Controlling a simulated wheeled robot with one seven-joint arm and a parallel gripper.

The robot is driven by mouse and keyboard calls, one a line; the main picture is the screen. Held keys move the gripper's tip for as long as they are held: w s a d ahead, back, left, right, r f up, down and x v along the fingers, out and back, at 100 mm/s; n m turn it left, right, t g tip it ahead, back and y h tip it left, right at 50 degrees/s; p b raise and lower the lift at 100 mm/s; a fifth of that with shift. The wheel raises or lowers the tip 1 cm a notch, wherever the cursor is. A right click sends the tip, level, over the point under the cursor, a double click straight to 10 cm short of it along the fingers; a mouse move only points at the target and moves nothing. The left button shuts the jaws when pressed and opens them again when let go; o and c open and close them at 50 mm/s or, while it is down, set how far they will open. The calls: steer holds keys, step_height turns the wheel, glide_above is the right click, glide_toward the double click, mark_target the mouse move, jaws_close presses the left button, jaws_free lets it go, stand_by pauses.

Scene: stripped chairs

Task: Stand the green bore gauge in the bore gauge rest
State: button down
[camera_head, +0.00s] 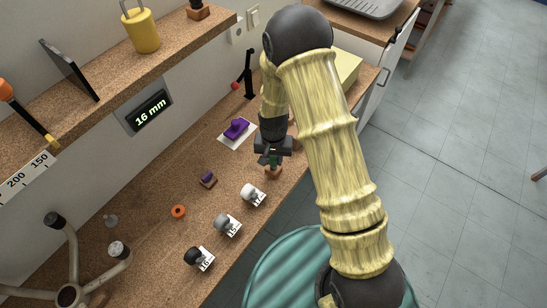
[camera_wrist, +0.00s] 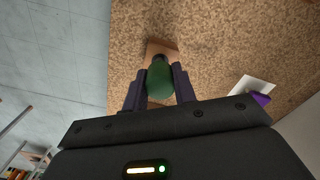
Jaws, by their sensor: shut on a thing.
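The green bore gauge (camera_head: 273,165) is between the jaws of my gripper (camera_head: 273,152), at the right edge of the cork-topped bench. In the wrist view the green gauge (camera_wrist: 160,80) is gripped between the two dark fingers of my gripper (camera_wrist: 160,88). Its dark end points at a small wooden block, which looks like the bore gauge rest (camera_wrist: 153,48). In the head view the block (camera_head: 272,174) shows just below the gauge, partly hidden. I cannot tell whether the gauge is seated in it.
A purple object (camera_head: 237,129) lies on a white card behind my gripper. A small purple-topped block (camera_head: 208,180), an orange ring (camera_head: 178,212) and several labelled ring pieces (camera_head: 228,224) stand left and in front. A wall display (camera_head: 149,110) reads 16 mm. A black stand (camera_head: 249,75) is at the back.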

steer(key=shift+f+b, duration=0.65)
steer(key=shift+f, duration=0.3)
steer(key=c, duration=1.1)
jaws_free()
steer(key=shift+o, duration=0.2)
step_height(320, 180, up, 17)
steer(key=b, duration=0.2)
steer(key=shift+r, duration=0.2)
